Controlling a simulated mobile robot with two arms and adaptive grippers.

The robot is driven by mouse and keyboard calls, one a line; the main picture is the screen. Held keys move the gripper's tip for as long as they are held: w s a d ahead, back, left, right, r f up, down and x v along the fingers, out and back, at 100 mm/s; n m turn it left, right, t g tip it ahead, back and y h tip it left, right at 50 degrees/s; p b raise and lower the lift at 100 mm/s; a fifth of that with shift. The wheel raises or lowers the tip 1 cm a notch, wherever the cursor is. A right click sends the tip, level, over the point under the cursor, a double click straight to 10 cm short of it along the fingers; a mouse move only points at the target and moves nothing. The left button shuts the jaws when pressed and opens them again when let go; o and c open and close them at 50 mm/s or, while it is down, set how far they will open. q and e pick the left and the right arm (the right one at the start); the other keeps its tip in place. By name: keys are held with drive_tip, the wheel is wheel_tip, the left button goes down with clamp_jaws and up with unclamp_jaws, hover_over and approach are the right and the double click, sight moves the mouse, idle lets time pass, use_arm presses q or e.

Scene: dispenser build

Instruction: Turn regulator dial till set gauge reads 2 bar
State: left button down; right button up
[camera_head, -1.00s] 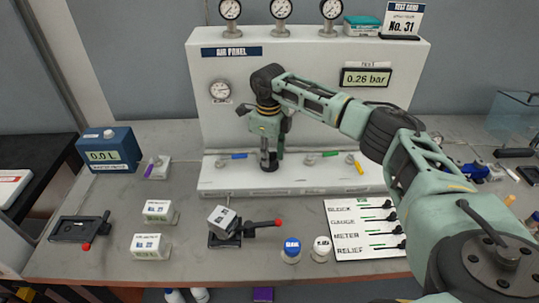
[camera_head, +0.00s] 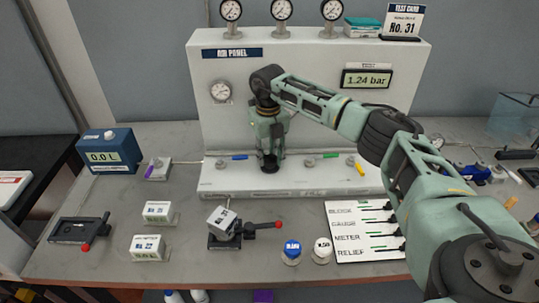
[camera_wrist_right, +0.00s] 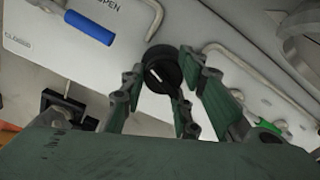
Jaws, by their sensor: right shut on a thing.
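The black regulator dial (camera_wrist_right: 162,69) shows in the right wrist view, round with a white mark on its face. The fingers of my right gripper (camera_wrist_right: 166,85) are on both sides of it and shut on it. In the head view, my right gripper (camera_head: 270,150) points down in front of the white air panel (camera_head: 320,110) and mostly hides the dial. A digital display (camera_head: 367,79) on the panel reads 1.24 bar. A round dial gauge (camera_head: 221,91) is at the panel's left; its needle is too small to read. My left gripper is not in view.
Blue (camera_head: 238,157), green (camera_head: 325,155) and yellow (camera_head: 355,165) valve levers flank the gripper low on the panel. Several gauges stand on top. A meter (camera_head: 108,152), blocks, a clamp with a red-tipped lever (camera_head: 262,225) and a labelled card (camera_head: 350,248) lie on the bench.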

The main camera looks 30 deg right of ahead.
sight(267, 159)
drive_tip(key=shift+s+a+f, duration=0.1)
drive_tip(key=shift+a+f, duration=0.15)
drive_tip(key=shift+a, duration=0.1)
drive_tip(key=o, duration=0.8)
drive_tip(key=shift+o, duration=0.9)
drive_tip(key=shift+a, duration=0.15)
drive_tip(key=shift+d+r, duration=0.25)
drive_tip(key=shift+r, duration=0.05)
wheel_tip(267, 159, up, 12)
drive_tip(key=shift+f, duration=0.1)
